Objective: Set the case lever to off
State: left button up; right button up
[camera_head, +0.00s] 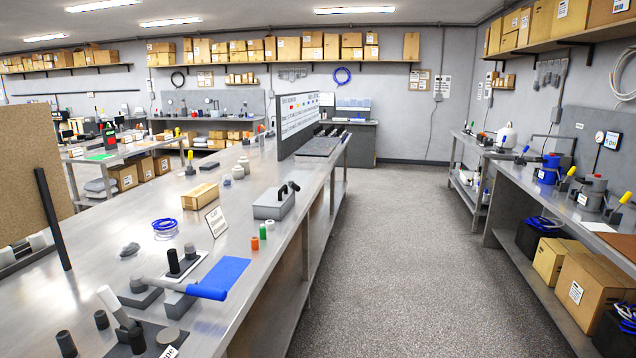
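A grey case-like box (268,210) stands on the long steel bench, right of the middle of its top. A black lever (288,188) sits on top of the box, near its far right end. I cannot read any on or off marking on it, so its setting is unclear. No label on the box tells me that it is the case in question. Neither of my grippers shows in the head view.
The grey floor aisle (400,250) is clear. A right-hand bench holds yellow-handled devices (565,181).

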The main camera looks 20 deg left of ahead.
aim_at(292, 184)
jog(key=z, duration=0.15)
jog(key=i, duration=1.85)
jog(key=u, duration=0.25)
jog(key=i, duration=1.05)
jog(key=u, duration=1.7)
jog(key=i, duration=1)
jog(key=u, duration=0.95)
